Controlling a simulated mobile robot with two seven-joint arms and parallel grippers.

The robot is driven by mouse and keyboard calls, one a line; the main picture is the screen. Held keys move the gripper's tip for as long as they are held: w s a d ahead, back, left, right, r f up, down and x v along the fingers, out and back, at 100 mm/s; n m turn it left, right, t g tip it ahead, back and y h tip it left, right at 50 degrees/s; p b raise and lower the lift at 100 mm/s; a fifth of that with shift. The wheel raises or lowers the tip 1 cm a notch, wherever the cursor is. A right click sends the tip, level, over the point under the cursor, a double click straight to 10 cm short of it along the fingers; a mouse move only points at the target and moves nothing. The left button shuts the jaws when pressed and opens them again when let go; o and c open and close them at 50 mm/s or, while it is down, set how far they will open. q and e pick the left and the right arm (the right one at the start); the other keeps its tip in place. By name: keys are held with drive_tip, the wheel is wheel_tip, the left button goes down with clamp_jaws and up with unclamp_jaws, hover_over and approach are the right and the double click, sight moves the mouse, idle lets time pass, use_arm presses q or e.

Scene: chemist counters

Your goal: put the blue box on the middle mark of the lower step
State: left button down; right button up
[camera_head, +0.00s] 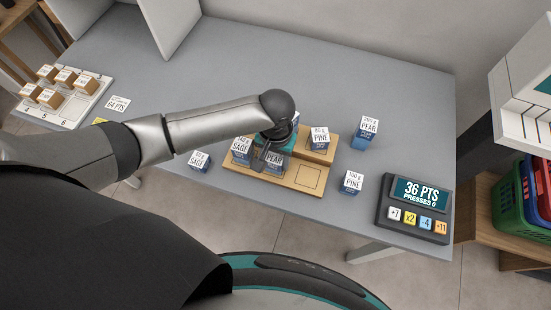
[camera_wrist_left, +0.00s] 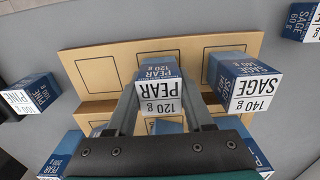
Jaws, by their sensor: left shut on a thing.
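A wooden two-step stand (camera_head: 232,174) is on the grey counter. My left gripper (camera_head: 266,158) is over the middle of its lower step, shut on a blue box labelled PEAR 120 g (camera_head: 274,162). In the left wrist view this box (camera_wrist_left: 160,92) is upright between my two fingers, over the middle mark (camera_wrist_left: 178,52). I cannot tell whether its base touches the step. A blue SAGE 140 g box (camera_wrist_left: 248,86) stands on the mark beside it. The other end mark (camera_wrist_left: 97,70) of the lower step is empty. My right gripper is not in view.
A PINE box (camera_head: 319,139) stands on the upper step; my arm hides part of that step. PINE (camera_head: 351,182), PEAR (camera_head: 366,130) and SAGE (camera_head: 200,160) boxes stand around the stand. A points panel (camera_head: 414,206) is at right, a numbered tray (camera_head: 72,108) at left.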

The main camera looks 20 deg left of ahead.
sight(276, 156)
use_arm(q)
drive_tip(key=shift+c, duration=1.4)
unclamp_jaws()
drive_tip(key=shift+f, duration=0.1)
wheel_tip(276, 156, up, 12)
drive_tip(key=p, duration=0.3)
